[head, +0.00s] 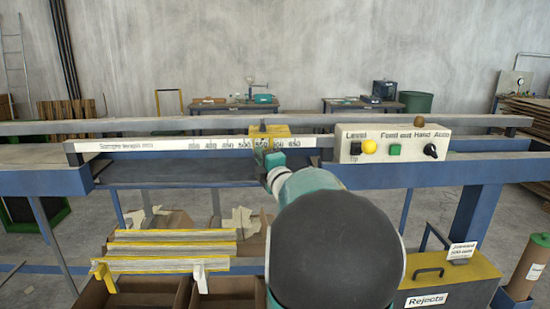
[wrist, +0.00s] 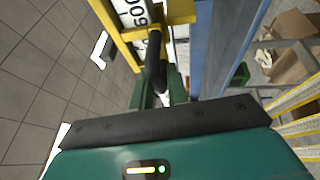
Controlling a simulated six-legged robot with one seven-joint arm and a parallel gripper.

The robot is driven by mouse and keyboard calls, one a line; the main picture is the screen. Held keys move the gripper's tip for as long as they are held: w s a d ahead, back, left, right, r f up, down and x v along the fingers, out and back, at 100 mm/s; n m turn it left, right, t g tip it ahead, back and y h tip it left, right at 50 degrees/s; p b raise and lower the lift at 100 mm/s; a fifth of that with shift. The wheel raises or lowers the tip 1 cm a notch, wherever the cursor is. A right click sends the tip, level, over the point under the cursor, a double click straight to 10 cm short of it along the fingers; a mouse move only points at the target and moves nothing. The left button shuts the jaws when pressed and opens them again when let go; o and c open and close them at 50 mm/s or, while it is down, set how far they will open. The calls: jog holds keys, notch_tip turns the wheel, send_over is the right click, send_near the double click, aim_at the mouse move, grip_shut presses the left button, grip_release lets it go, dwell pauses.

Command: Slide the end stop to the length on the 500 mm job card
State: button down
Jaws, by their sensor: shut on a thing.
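My gripper (head: 268,163) is at the stop's front. In the wrist view my gripper (wrist: 162,92) is shut on the black handle (wrist: 154,65) of the yellow end stop (wrist: 135,38). A number like 600 shows through the stop's frame. The job card (head: 462,250) stands at the lower right, its small print seemingly reading 500 mm.
A control box (head: 392,146) with a yellow knob, green button and black switch sits right of the scale. Below are yellow-edged strips (head: 170,250) over cardboard bins and a Rejects box (head: 448,285). The rail left of the stop looks clear.

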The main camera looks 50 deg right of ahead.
jog(key=w+a, duration=0.3)
jog(key=w, duration=0.1)
jog(key=shift+w+a+r, duration=0.1)
jog(key=shift+a+r, duration=0.25)
jog(key=c, duration=1.5)
grip_release()
jog(key=v, duration=1.3)
jog(key=shift+s+a+f, duration=0.15)
jog(key=shift+s+f, duration=0.05)
jog(key=shift+s, duration=0.15)
jog(key=shift+a, duration=0.1)
